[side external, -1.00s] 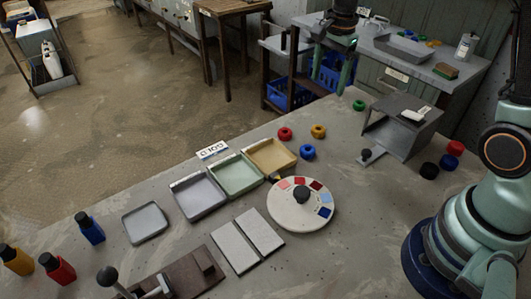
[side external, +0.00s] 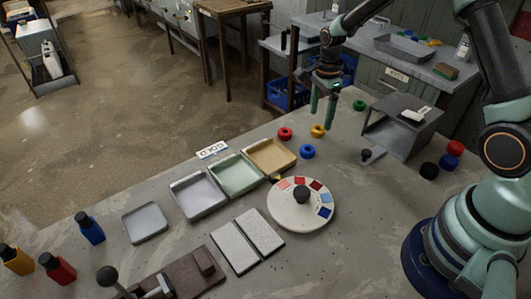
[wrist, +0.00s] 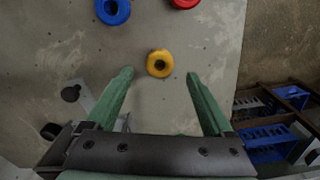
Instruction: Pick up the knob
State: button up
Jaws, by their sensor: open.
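Several small knob-like pieces lie on the bench. A yellow ring-shaped knob (side external: 318,130) lies near the back edge, and it also shows in the wrist view (wrist: 160,63), centred a little beyond my fingertips. A red one (side external: 285,133) and a blue one (side external: 308,151) lie close by. A green one (side external: 360,105) lies farther right. A black knob (side external: 302,194) stands on a round white disc (side external: 285,216). My gripper (side external: 322,121) points down, open and empty, above and behind the yellow knob. Which knob is meant cannot be told.
A grey box (side external: 405,125) with a black-knobbed slide (side external: 367,155) stands to the right. Black pieces (side external: 429,171) and a red piece (side external: 456,147) lie beside it. Three trays (side external: 198,212) and grey plates (side external: 233,247) are in front. The bench edge runs behind the trays.

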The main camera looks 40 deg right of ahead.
aim_at(318, 128)
notch_tip(318, 128, down, 4)
jog(key=shift+f, duration=0.2)
grip_shut()
jog(key=shift+r, duration=0.1)
notch_tip(318, 128, up, 20)
dwell(0.7)
